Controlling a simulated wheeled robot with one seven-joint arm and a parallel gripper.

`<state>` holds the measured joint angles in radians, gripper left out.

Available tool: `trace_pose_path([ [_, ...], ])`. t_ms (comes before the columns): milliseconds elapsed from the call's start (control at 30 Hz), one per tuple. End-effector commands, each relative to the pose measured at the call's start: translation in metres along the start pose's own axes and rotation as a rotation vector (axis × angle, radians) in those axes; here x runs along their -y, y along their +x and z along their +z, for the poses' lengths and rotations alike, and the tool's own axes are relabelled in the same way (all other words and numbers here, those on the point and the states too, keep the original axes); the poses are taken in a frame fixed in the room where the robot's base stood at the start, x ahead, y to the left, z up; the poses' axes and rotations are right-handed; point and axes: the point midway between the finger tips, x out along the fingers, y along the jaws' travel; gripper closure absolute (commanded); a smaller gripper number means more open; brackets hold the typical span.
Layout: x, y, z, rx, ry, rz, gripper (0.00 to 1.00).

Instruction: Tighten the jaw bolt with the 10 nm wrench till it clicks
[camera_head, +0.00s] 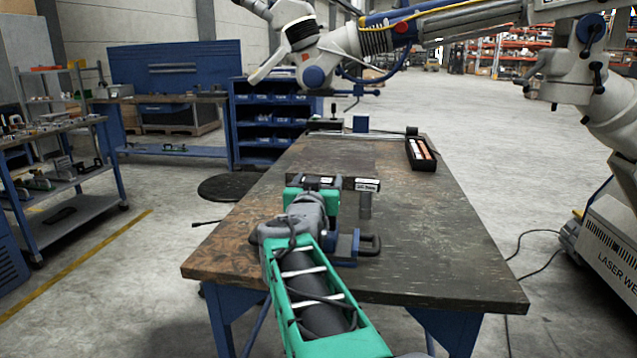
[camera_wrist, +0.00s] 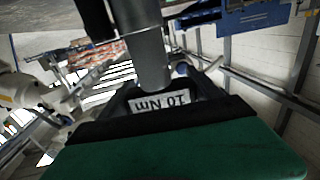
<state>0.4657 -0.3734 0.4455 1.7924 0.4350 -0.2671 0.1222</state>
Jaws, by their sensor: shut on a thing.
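The 10 Nm wrench (camera_head: 345,183) is a dark bar with white labels, held level above the workbench. My gripper (camera_head: 318,192), with green jaws, is shut on it. In the wrist view, the wrench's "10 NM" label (camera_wrist: 160,103) shows upside down beyond the green jaw. A grey cylindrical socket (camera_head: 365,205) points down from the wrench's right end; it also shows in the wrist view (camera_wrist: 146,45). A blue vise (camera_head: 345,248) stands on the bench below and in front of it, partly behind my arm. I cannot make out the jaw bolt or whether the socket touches it.
The wooden workbench (camera_head: 440,240) is mostly clear on the right. A black tray (camera_head: 421,155) with orange and white items lies at its back right. A blue block (camera_head: 361,124) and other fixtures stand at the far edge. A large robot arm (camera_head: 345,42) hangs over the back.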

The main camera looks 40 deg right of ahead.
Motion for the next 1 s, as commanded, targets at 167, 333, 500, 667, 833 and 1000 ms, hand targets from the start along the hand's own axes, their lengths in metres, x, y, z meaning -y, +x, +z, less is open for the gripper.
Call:
trace_pose_path([
  [167,-0.002,0.001,-0.002,-0.004,0.001,0.012,0.92],
  [333,-0.002,0.001,-0.002,-0.004,0.0,-0.053,0.92],
  [500,-0.002,0.001,-0.011,-0.006,-0.001,-0.053,0.92],
  [667,-0.003,0.001,-0.022,-0.006,-0.001,-0.051,0.92],
  [833,-0.003,0.001,-0.035,-0.007,-0.001,-0.051,0.92],
  [1000,-0.002,0.0,-0.045,-0.006,-0.001,-0.054,0.92],
])
